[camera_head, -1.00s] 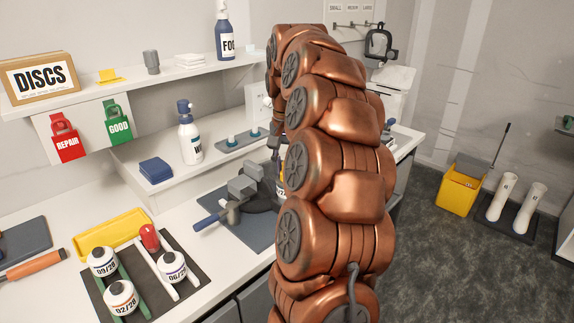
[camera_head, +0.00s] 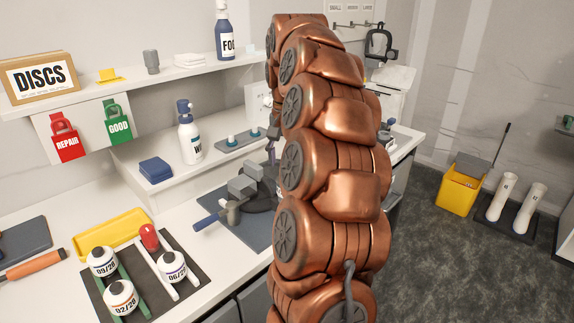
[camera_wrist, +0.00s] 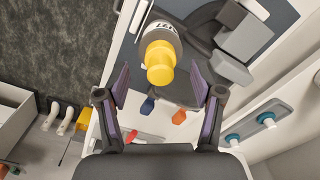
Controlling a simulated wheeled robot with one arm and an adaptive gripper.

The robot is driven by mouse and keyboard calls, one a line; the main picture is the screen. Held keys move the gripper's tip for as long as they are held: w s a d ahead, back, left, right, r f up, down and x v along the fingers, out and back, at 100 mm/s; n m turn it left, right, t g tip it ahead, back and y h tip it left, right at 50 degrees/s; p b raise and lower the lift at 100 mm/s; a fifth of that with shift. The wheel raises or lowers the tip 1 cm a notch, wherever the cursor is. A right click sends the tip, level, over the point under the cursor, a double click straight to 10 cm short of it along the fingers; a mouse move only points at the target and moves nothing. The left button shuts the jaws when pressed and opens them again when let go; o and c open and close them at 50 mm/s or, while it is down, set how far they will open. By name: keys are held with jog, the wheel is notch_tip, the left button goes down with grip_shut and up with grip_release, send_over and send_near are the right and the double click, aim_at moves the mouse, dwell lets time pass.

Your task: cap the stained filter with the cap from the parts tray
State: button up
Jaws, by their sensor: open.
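In the wrist view a pale cylinder with a dark printed label (camera_wrist: 158,32), likely the filter, stands at the grey vise (camera_wrist: 245,30). A stepped yellow piece (camera_wrist: 160,62) shows at its near end; I cannot tell whether it is seated. I cannot make out a stain. My gripper (camera_wrist: 160,84) is open, its purple-padded fingers on either side of the yellow piece with gaps. A blue-grey tray (camera_head: 232,147) with teal-and-white pieces (camera_head: 232,139) sits on the riser.
A yellow bucket (camera_head: 456,193) is on the floor.

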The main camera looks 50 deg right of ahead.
jog(key=shift+r, duration=2.6)
jog(key=shift+r, duration=0.1)
jog(key=shift+a, duration=0.4)
jog(key=s+a+f+n+p, duration=0.1)
jog(key=s+a+n, duration=0.1)
jog(key=a, duration=0.5)
jog(key=s+a+f+n, duration=0.1)
jog(key=s+a+n, duration=0.15)
jog(key=a, duration=0.45)
jog(key=s+a+f+n+p, duration=0.1)
jog(key=a+f+n, duration=0.15)
jog(key=a, duration=0.45)
jog(key=s+a+f+n, duration=0.1)
jog(key=s+a+f, duration=0.2)
jog(key=s, duration=0.3)
jog(key=s+a+f+n+g+p, duration=0.1)
jog(key=s+a+f+n, duration=0.1)
jog(key=s, duration=0.4)
jog(key=s+a+f+n+p, duration=0.1)
jog(key=s+a+f+n, duration=0.1)
jog(key=s+a+f, duration=0.2)
jog(key=shift+s+a+f+g, duration=0.4)
jog(key=shift+s+a, duration=0.3)
jog(key=shift+s, duration=0.35)
